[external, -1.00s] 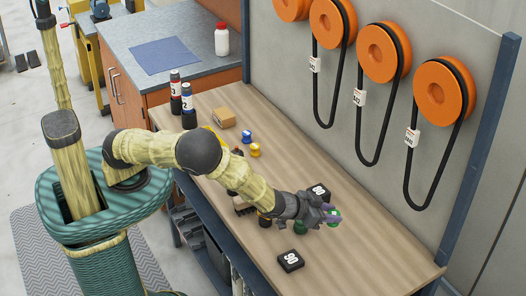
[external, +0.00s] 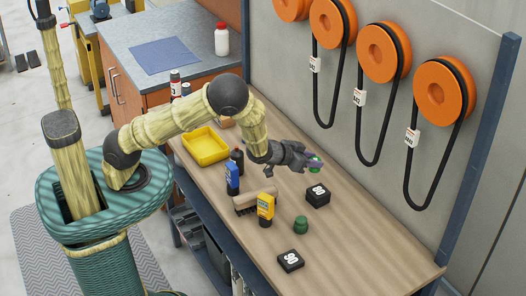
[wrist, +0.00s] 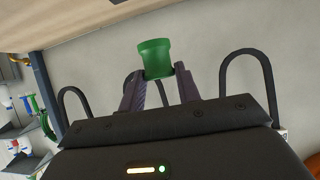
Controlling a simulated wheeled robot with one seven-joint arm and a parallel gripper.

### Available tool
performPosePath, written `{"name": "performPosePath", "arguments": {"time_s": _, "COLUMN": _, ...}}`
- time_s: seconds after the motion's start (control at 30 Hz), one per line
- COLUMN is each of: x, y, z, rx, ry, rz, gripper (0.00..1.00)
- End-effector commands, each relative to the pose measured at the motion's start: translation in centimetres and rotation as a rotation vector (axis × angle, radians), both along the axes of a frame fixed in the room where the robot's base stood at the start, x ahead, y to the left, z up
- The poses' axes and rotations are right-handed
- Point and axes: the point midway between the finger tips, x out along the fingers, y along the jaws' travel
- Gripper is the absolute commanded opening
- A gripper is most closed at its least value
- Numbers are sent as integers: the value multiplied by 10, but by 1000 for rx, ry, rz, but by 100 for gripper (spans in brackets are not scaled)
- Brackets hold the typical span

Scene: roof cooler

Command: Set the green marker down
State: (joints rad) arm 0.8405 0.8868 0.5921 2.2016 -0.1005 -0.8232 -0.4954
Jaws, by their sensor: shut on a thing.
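The green marker (wrist: 155,58) is a short green cylinder with a wider rim in the wrist view. My gripper (external: 314,163) is shut on it, with one dark finger on either side. In the external view the green marker (external: 316,166) shows only partly at the fingertips. It is held near a black block with white marks (external: 318,192), seemingly above the bench. A second green piece (external: 300,226) stands on the wooden bench (external: 355,245), apart from my gripper.
Another black block (external: 290,261) lies near the front. A yellow bottle (external: 266,208), blue bottle (external: 232,178), beige rack (external: 247,204) and yellow tray (external: 206,147) stand to the left. The bench's right end is clear.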

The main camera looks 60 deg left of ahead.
Motion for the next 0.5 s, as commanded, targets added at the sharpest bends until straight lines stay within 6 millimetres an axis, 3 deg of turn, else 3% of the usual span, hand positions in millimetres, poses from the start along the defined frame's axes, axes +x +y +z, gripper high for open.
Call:
{"name": "performPosePath", "arguments": {"time_s": 0.03, "x": 2, "y": 21, "z": 2, "rx": -2, "ry": 1, "rz": 18, "gripper": 11}}
{"name": "performPosePath", "arguments": {"time_s": 0.3, "x": -3, "y": 114, "z": 13, "rx": -3, "ry": -1, "rz": 62, "gripper": 11}}
{"name": "performPosePath", "arguments": {"time_s": 0.5, "x": -13, "y": 151, "z": 19, "rx": -1, "ry": 0, "rz": 76, "gripper": 11}}
